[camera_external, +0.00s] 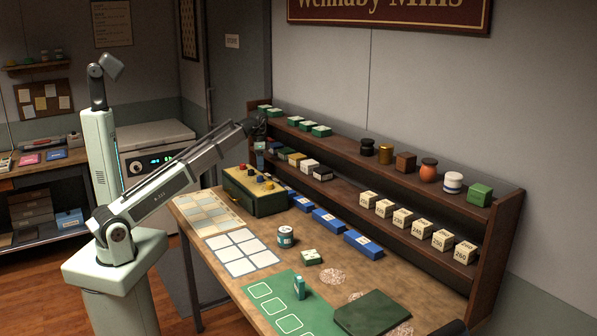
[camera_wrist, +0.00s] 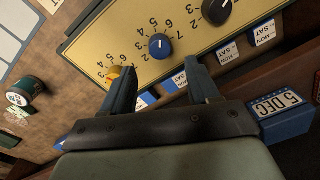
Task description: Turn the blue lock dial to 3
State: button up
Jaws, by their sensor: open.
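The blue lock dial (camera_wrist: 160,46) is a round knob with a small white mark on the cream-yellow panel (camera_wrist: 95,45) of the lock box. Printed numbers ring it, but which one the mark meets is too small to tell. In the external view the green lock box (camera_external: 272,204) stands at the far end of the bench with several small knobs on top. My gripper (camera_wrist: 163,82) is open and empty. In the external view my gripper (camera_external: 260,146) is above the box.
A yellow dial (camera_wrist: 114,73) and a black dial (camera_wrist: 217,11) flank the blue one. Blue day blocks (camera_wrist: 228,53) and a blue date block (camera_wrist: 280,112) lie beside the box. The shelf unit (camera_external: 340,150) stands close behind. A tin (camera_external: 285,237) is on the bench.

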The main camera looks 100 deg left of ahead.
aim_at(260, 176)
jog(key=shift+a+f, duration=0.15)
jog(key=shift+f, duration=3.05)
jog(key=shift+c, duration=0.2)
jog(key=c, duration=1)
